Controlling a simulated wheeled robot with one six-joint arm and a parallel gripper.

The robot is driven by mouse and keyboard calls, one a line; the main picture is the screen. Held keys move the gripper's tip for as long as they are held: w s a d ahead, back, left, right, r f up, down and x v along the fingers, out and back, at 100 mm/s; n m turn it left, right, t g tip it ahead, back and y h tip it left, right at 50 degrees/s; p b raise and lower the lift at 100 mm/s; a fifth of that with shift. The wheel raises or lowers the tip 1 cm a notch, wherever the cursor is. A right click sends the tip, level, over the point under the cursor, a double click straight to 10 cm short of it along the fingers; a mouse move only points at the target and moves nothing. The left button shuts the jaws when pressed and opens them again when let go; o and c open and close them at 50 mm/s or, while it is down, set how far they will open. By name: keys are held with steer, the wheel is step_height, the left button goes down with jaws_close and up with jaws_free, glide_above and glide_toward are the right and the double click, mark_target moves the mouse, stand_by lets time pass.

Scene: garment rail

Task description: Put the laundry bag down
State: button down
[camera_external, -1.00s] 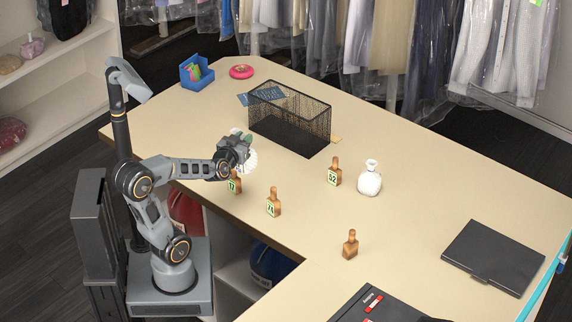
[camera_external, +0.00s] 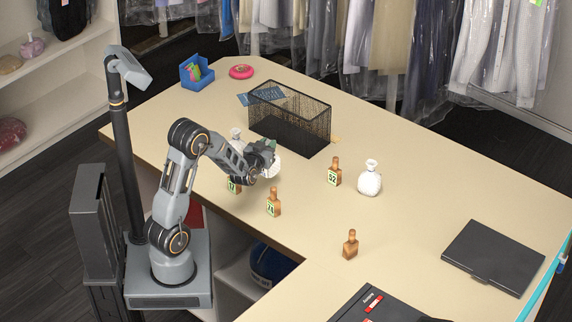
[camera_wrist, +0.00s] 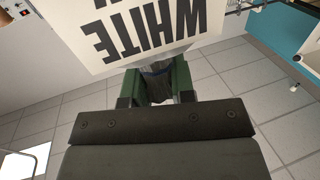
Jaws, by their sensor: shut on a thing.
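My gripper (camera_external: 265,155) is shut on a white laundry bag (camera_external: 274,169), partly hidden by the gripper. The bag appears above the beige counter (camera_external: 420,215); any gap is hard to judge. In the wrist view, the green fingertips (camera_wrist: 154,85) close around a greyish fold of cloth (camera_wrist: 155,86). A second white bag (camera_external: 236,141) is partly hidden behind my arm. A third white bag (camera_external: 370,178) stands upright at the middle right.
Wooden markers stand nearby: marker 12 (camera_external: 235,184), one apparently reading 74 (camera_external: 273,203), marker 52 (camera_external: 335,172) and another (camera_external: 350,245). A black mesh basket (camera_external: 291,136) is behind my gripper. A dark flat case (camera_external: 493,257) lies at right.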

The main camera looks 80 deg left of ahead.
steer(key=shift+w+a+f, duration=0.3)
steer(key=shift+f, duration=0.25)
step_height(320, 180, down, 3)
steer(key=shift+w+r+p, duration=0.1)
steer(key=shift+r+p, duration=0.05)
steer(key=shift+p, duration=0.5)
steer(key=shift+f, duration=0.25)
steer(key=shift+f+b, duration=0.2)
steer(key=shift+b, duration=0.2)
steer(key=c, duration=1)
jaws_free()
steer(key=shift+o, duration=0.2)
